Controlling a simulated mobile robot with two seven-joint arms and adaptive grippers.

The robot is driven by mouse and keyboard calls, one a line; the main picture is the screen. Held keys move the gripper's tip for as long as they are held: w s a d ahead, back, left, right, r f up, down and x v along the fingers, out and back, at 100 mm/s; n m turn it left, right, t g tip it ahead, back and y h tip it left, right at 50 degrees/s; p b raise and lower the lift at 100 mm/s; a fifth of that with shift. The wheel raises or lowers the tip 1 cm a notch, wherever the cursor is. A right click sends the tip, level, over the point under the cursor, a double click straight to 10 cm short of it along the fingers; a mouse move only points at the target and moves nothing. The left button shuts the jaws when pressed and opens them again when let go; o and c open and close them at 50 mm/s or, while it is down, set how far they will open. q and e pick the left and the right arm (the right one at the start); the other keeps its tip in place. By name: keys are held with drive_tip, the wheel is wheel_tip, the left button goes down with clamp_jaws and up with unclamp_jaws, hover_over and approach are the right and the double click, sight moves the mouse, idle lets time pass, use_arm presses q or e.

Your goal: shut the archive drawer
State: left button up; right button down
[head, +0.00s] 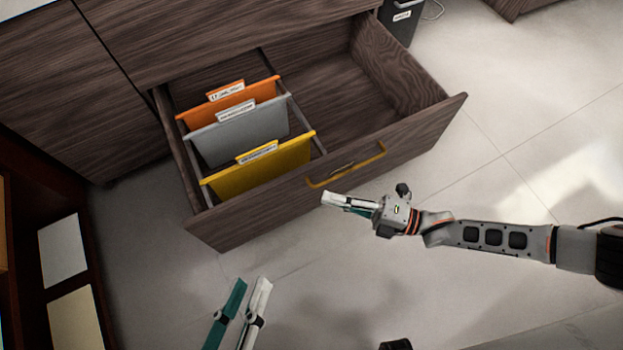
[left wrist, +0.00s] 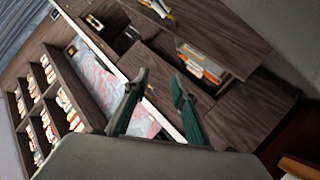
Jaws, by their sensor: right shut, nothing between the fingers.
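The archive drawer (head: 270,206) of dark wood stands pulled out of the cabinet in the head view. It holds an orange folder (head: 235,103), a grey folder (head: 245,138) and a yellow folder (head: 262,172) hanging on rails; its right part looks empty. A brass handle (head: 347,168) is on its front. My right gripper (head: 326,198) is shut and empty, just in front of the drawer front, below the handle; contact cannot be told. My left gripper (head: 252,281) is open and empty, lower and apart from the drawer. Its spread fingers also show in the left wrist view (left wrist: 159,80).
A dark bin-like object (head: 402,20) with a label stands beyond the drawer at the right. A reddish-brown shelf unit (head: 85,260) is at the left. Pale tiled floor (head: 500,150) in front of the drawer is clear. Shelves with books (left wrist: 42,80) show in the left wrist view.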

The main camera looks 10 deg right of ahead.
sight(295, 178)
drive_tip(key=w+a, duration=0.2)
drive_tip(key=w+a+b, duration=0.1)
drive_tip(key=w+a, duration=0.1)
drive_tip(key=shift+w+f+b, duration=0.15)
drive_tip(key=shift+w+b, duration=0.15)
drive_tip(key=shift+w, duration=0.1)
use_arm(q)
drive_tip(key=n, duration=0.1)
drive_tip(key=d+n, duration=0.1)
drive_tip(key=shift+s+d+n, duration=0.1)
drive_tip(key=shift+d+n, duration=0.15)
drive_tip(key=shift+n, duration=0.05)
use_arm(e)
drive_tip(key=shift+w+a, duration=0.1)
drive_tip(key=shift+w, duration=0.15)
